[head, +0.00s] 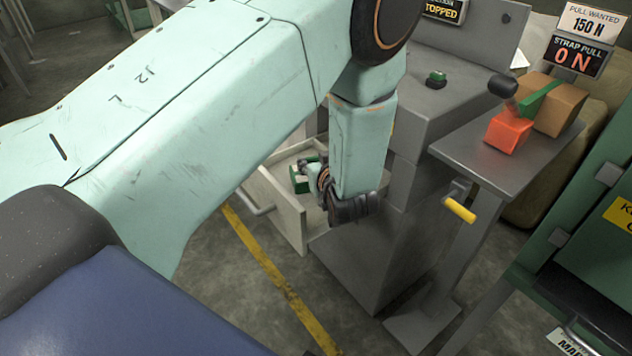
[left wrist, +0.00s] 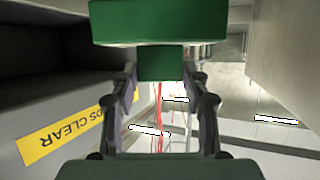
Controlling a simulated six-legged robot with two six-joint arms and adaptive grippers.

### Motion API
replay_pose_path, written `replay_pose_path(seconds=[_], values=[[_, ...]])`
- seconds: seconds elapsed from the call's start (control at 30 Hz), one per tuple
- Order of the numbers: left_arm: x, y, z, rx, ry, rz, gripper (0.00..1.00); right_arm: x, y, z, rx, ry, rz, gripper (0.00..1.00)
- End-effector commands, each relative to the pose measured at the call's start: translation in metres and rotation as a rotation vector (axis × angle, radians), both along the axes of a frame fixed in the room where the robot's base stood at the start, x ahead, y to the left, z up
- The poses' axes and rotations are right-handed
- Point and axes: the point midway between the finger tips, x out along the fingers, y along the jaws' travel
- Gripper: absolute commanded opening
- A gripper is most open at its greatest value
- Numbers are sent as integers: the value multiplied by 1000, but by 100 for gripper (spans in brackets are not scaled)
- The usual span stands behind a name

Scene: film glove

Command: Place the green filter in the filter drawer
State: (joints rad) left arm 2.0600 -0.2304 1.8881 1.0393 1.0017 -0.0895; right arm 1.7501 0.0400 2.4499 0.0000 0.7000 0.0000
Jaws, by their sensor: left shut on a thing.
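The green filter (head: 301,183) is held by my left gripper (head: 318,174), over the open drawer (head: 281,210), whose pale front panel has a bar handle. The head view does not show clearly whether the filter is above the drawer floor or touching it. In the left wrist view the filter shows as a wide green block (left wrist: 160,22) with a narrower green part (left wrist: 160,64) between the fingers (left wrist: 160,95). My forearm and wrist hide part of the drawer in the head view. My right gripper is not in view.
The drawer stands out from a grey machine cabinet (head: 365,262). A side table (head: 470,150) to its right holds an orange block (head: 508,131) and a brown box (head: 559,104); a yellow handle (head: 460,210) sticks out below. A yellow line (head: 265,257) marks the floor. A yellow sign (left wrist: 60,133) is at left.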

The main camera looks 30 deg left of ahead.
Motion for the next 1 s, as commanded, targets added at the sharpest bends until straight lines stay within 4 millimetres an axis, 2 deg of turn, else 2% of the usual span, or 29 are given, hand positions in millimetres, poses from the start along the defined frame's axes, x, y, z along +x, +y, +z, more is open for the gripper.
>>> replay_pose_path(seconds=[0.17,0.37,0.77,0.8,1.0], values=[[0,0,-13,0,-1,1,0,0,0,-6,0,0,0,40],[0,1,-40,0,-1,1,0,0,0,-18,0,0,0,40],[0,0,-43,0,-1,0,0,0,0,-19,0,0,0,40],[0,0,-43,0,-1,0,49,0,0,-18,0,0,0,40],[0,0,-43,0,-1,0,66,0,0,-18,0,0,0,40]])
